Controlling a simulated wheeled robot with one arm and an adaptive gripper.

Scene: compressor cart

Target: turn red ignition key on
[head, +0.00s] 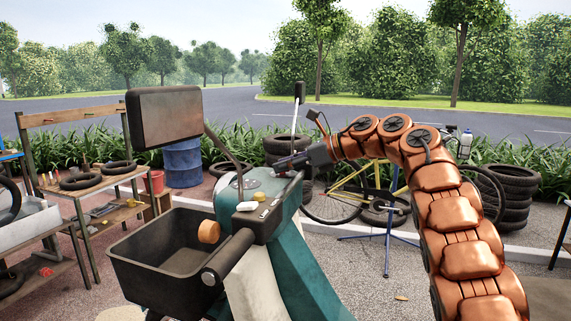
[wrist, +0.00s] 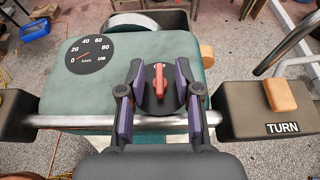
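The red ignition key (wrist: 159,82) stands on a round black lock plate (wrist: 149,104) on the teal dashboard (wrist: 85,85). In the wrist view the key's long side runs up and down the picture. My gripper (wrist: 159,76) is open, with its purple-padded fingers on the left and right of the key. A clear gap shows between each finger and the key. In the head view my gripper (head: 282,167) reaches from the right over the dashboard. I cannot make out the key in that view.
A speedometer (wrist: 91,54) is left of the lock. A box marked TURN with an orange switch (wrist: 280,94) is at right. A metal handlebar (wrist: 80,121) crosses below. In the head view a mirror (head: 165,117) rises behind, and a dark basket (head: 165,255) is at left.

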